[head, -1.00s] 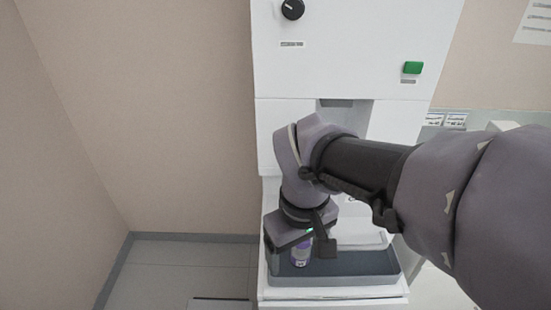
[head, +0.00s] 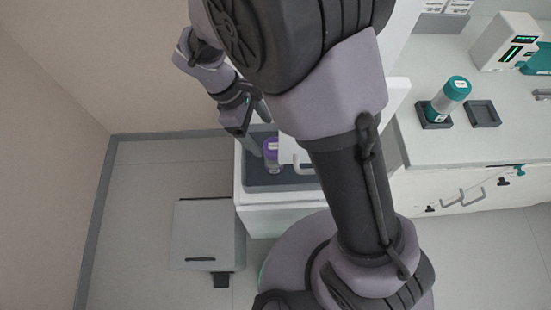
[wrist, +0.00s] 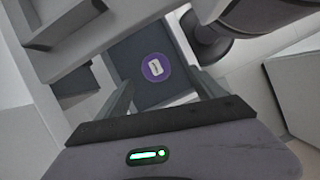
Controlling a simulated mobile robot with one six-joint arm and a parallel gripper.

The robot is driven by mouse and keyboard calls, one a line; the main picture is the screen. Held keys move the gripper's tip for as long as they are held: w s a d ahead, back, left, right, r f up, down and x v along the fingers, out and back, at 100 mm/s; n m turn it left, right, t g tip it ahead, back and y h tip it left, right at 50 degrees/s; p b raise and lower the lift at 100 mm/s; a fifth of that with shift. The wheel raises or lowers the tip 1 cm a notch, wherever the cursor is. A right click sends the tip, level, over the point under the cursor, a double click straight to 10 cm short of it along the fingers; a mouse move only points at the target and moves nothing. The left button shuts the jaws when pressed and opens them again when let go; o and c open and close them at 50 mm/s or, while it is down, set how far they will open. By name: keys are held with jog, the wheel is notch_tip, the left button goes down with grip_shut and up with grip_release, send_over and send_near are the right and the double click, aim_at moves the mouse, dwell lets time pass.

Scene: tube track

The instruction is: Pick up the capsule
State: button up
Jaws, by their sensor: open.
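The capsule (head: 271,152), with a purple top and a white label, stands in the dark grey tray (head: 285,180) of the white cabinet. Its round purple end (wrist: 155,68) faces my camera in the wrist view. My gripper (wrist: 160,84) is open and empty, with one finger on each side of the capsule in that view. In the head view my gripper (head: 252,138) is beside the capsule, at its upper left. I cannot tell how far the fingertips are from it. My arm hides part of the tray and cabinet.
A teal-capped capsule (head: 448,98) leans in a dark holder on the right counter (head: 425,142), beside an empty holder (head: 482,113). A white device (head: 505,42) stands behind them. A grey bin (head: 205,232) is on the floor at left.

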aim_at(271, 145)
jog(key=b+x, duration=0.1)
jog(key=x, duration=0.4)
jog(key=shift+w+a, duration=0.1)
jog(key=b+x, duration=0.2)
jog(key=x, duration=0.1)
jog(key=w+b+x, duration=0.1)
jog(key=b+x, duration=0.1)
jog(key=shift+a+f, duration=0.1)
jog(key=shift+f, duration=0.2)
jog(key=shift+r, duration=0.15)
jog(key=c, duration=1.6)
jog(key=shift+c, duration=0.2)
jog(key=shift+r, duration=0.15)
jog(key=r+p, duration=0.1)
jog(key=r, duration=0.1)
jog(key=r+p, duration=0.2)
jog(key=r, duration=0.1)
jog(key=r+p, duration=0.1)
jog(key=r, duration=0.1)
jog(key=shift+a+r+p, duration=0.15)
jog(key=shift+a+p, duration=0.1)
jog(key=shift+p, duration=0.1)
jog(key=w+a+p, duration=0.2)
jog(key=a, duration=0.6)
jog(key=w+a+p, duration=0.2)
jog(key=w+a, duration=0.1)
jog(key=a, duration=0.5)
jog(key=shift+a+f+p, duration=0.3)
jog(key=shift+a, duration=0.05)
jog(key=shift+w, duration=0.1)
